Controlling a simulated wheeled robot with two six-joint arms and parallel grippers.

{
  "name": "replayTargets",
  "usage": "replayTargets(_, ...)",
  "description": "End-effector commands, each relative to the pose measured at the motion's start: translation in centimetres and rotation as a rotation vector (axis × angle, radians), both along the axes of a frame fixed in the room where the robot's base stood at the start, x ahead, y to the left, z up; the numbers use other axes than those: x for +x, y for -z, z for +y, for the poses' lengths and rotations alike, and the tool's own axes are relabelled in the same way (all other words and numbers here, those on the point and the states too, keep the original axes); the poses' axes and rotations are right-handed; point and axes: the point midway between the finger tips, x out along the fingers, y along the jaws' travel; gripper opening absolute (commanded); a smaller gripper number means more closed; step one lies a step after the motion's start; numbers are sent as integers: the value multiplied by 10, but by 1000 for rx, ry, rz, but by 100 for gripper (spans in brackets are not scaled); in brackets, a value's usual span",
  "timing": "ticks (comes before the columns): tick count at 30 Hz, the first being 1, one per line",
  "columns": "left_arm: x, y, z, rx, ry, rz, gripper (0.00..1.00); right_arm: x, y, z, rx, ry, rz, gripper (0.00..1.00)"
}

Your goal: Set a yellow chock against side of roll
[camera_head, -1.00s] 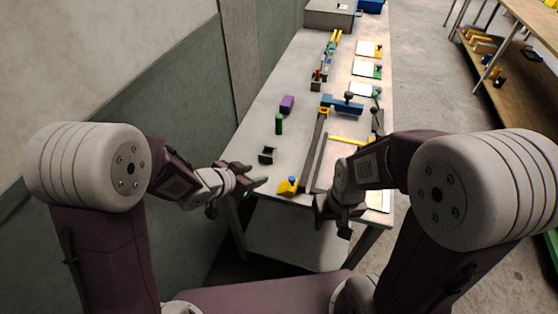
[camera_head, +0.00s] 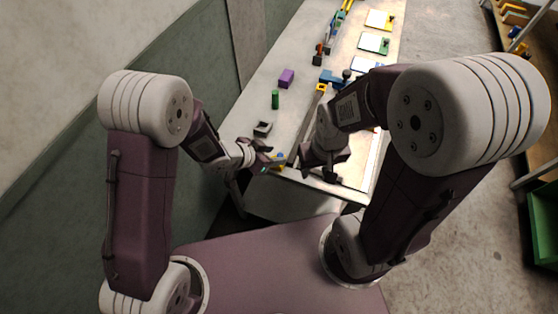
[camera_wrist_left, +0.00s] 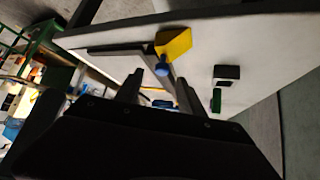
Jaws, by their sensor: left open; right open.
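A yellow chock with a blue knob (camera_wrist_left: 174,43) lies near the table's edge in the left wrist view, ahead of the fingers. In the head view it is mostly hidden behind my left gripper (camera_head: 270,157). The left gripper is open, and a gap shows between its fingers and the chock in the wrist view. My right gripper (camera_head: 329,169) is open at the table's near end; its fingers are hard to make out. A small green cylinder (camera_head: 275,99) stands further back; I cannot tell for sure which thing is the roll.
A dark open block (camera_head: 262,129) and a purple block (camera_head: 286,78) stand on the table's left side. A blue tool (camera_head: 331,77) lies beyond the right arm. White pads with coloured pieces line the right edge. A green bin (camera_head: 545,230) is at far right.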

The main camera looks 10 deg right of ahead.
Motion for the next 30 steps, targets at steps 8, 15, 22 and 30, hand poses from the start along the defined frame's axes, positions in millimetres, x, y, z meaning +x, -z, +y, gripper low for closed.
replayTargets(8,8,25,-15,2,1,3,46,0,-2,0,0,0,0,42)
replayTargets(15,16,42,-30,0,0,0,46,0,-3,0,0,0,0,42)
replayTargets(22,16,41,-29,0,-1,-1,24,0,-3,0,0,0,0,42)
replayTargets(30,16,42,-29,1,-1,2,0,0,-3,0,0,0,0,42)
